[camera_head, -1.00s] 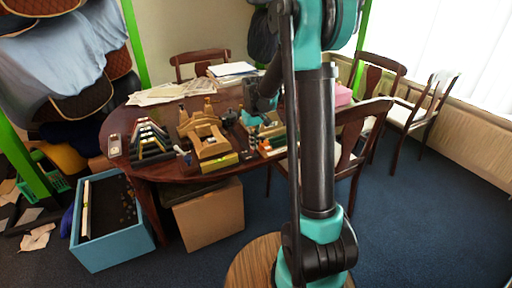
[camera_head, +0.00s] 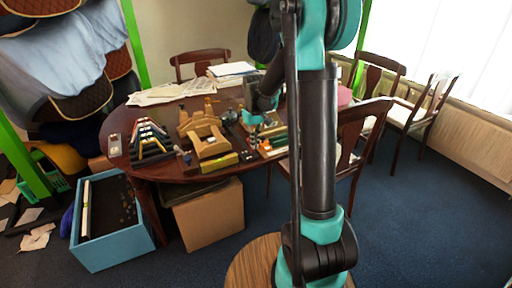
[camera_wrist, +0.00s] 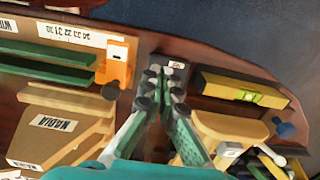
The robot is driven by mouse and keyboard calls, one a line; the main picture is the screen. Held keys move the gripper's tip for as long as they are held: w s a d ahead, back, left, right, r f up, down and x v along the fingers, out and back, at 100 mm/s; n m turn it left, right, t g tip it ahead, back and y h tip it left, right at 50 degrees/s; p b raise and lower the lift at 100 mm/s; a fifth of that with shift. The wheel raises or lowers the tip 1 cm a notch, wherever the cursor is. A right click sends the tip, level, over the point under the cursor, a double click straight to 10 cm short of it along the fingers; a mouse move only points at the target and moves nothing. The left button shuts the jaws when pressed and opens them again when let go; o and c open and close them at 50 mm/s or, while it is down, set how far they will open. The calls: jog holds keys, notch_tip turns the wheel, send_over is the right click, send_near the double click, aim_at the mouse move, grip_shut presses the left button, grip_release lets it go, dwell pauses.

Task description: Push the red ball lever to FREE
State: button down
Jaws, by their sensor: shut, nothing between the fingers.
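My gripper (camera_wrist: 165,78) shows in the wrist view with its two fingers together and nothing between them. In the head view the teal end of my arm (camera_head: 252,118) is over the table, and the fingertips are too small to make out there. I cannot pick out a red ball lever in either view; it may be hidden by the fingers. An orange block (camera_wrist: 116,68) with a white plate stands left of the fingers.
A yellow spirit level (camera_wrist: 240,90) lies right of my fingers. A wooden piece labelled NADIA (camera_wrist: 60,128) and green bars (camera_wrist: 45,60) lie to the left. In the head view, wooden stands (camera_head: 210,145) and a stepped rack (camera_head: 149,140) crowd the table (camera_head: 176,172).

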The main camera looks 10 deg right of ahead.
notch_tip(320, 180, up, 6)
jog(key=shift+r, duration=0.15)
dwell(0.6)
jog(key=shift+s, duration=0.1)
